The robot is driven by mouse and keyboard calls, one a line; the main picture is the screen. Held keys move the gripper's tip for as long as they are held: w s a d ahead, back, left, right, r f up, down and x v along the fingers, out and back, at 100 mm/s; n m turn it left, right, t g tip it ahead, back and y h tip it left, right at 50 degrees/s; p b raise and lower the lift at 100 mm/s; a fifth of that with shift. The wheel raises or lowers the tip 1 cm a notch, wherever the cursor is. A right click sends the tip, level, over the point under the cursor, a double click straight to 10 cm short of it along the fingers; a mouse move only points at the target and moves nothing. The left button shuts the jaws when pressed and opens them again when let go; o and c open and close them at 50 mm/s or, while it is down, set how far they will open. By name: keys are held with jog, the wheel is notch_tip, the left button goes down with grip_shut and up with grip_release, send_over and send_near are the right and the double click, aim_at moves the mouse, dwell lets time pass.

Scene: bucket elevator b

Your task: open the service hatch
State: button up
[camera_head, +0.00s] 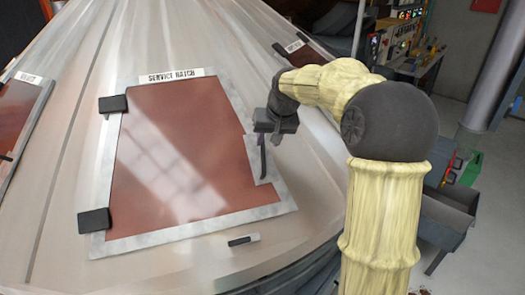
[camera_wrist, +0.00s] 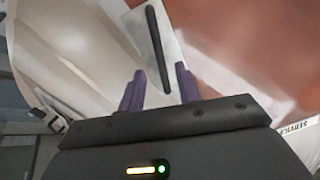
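The service hatch (camera_head: 175,165) is a red-brown panel with a grey frame on the sloping metal cone, lying flat and shut as far as I can see. Two black hinges sit on its left edge. Its dark bar handle (camera_head: 263,160) is on a pale plate at the right edge. The handle also shows in the wrist view (camera_wrist: 157,48). My gripper (camera_head: 266,139) is over the upper part of the handle. In the wrist view its purple fingers (camera_wrist: 160,72) are apart, with the handle between them and gaps on both sides. I cannot tell whether they touch it.
Similar panels lie at the left (camera_head: 18,115) and upper right (camera_head: 308,48). A grey bin (camera_head: 445,215), a green box (camera_head: 470,168) and a grey pipe (camera_head: 495,70) stand at the right.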

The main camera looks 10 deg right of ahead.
aim_at(263, 151)
jog(key=p+x, duration=0.1)
jog(key=x, duration=0.6)
jog(key=shift+w+a+f+p, duration=0.1)
jog(key=shift+w+f+p, duration=0.05)
jog(key=shift+f+p, duration=0.15)
grip_shut()
